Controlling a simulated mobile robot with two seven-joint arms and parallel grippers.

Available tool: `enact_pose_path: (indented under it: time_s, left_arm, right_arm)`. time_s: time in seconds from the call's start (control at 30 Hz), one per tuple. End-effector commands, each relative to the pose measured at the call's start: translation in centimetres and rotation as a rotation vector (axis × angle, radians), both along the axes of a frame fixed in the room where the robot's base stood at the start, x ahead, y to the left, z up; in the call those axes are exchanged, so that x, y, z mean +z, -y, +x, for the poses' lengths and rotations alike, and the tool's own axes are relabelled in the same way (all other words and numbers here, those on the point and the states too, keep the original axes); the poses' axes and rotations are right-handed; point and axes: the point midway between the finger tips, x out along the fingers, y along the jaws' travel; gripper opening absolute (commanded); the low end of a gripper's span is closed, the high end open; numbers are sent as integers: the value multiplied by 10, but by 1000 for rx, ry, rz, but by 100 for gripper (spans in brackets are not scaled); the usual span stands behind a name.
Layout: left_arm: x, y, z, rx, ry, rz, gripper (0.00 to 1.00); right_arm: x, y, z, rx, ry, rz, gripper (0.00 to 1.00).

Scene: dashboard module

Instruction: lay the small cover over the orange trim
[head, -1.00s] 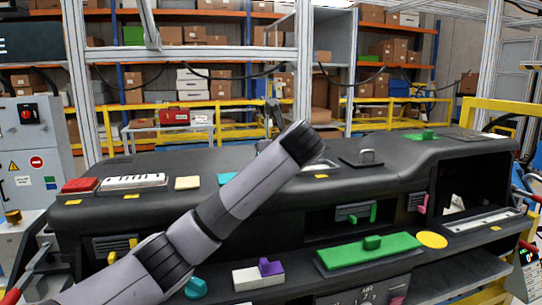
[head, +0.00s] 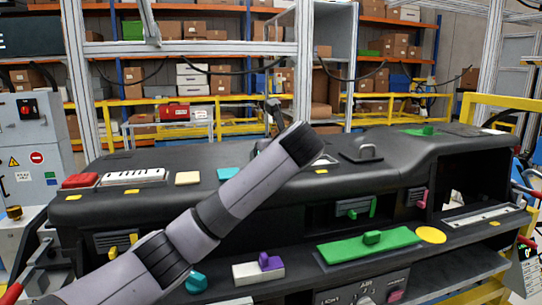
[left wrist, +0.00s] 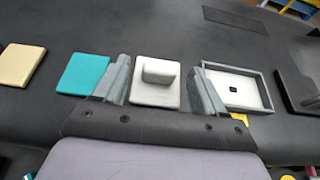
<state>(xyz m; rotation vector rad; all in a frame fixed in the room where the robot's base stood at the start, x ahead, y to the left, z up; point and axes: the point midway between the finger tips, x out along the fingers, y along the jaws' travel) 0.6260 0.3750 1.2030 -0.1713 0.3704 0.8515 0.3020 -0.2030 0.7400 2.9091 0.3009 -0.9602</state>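A small light-grey plate with a raised block on top (left wrist: 154,88) lies on the black dashboard top in the left wrist view. It looks like the small cover. My left gripper (left wrist: 163,85) is open, with one finger on each side of the plate and gaps to its raised block. In the head view my left arm hides this plate, and the fingers (head: 268,145) are mostly behind the wrist. I cannot make out an orange trim in either view. My right gripper is not in view.
A teal pad (left wrist: 84,73) and a beige pad (left wrist: 22,65) lie left of the plate; a grey-framed white tray (left wrist: 268,92) is close on its right. A dark piece with a grey handle (head: 366,152) stands further right. A green panel (head: 345,250) lies on the lower shelf.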

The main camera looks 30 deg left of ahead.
Motion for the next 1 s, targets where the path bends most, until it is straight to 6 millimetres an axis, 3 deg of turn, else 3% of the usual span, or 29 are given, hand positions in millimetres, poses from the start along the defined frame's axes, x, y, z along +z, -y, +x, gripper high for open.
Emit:
enact_pose_path:
  time_s: [0.23, 0.63, 1.0]
  left_arm:
    - [3, 5, -4, -1, 2, 0, 71]
    - [25, 46, -39, -2, 1, 0, 71]
    - [28, 50, -43, 0, 0, 0, 71]
  right_arm:
    - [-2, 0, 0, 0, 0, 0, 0]
    - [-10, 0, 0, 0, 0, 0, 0]
    - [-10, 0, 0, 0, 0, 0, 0]
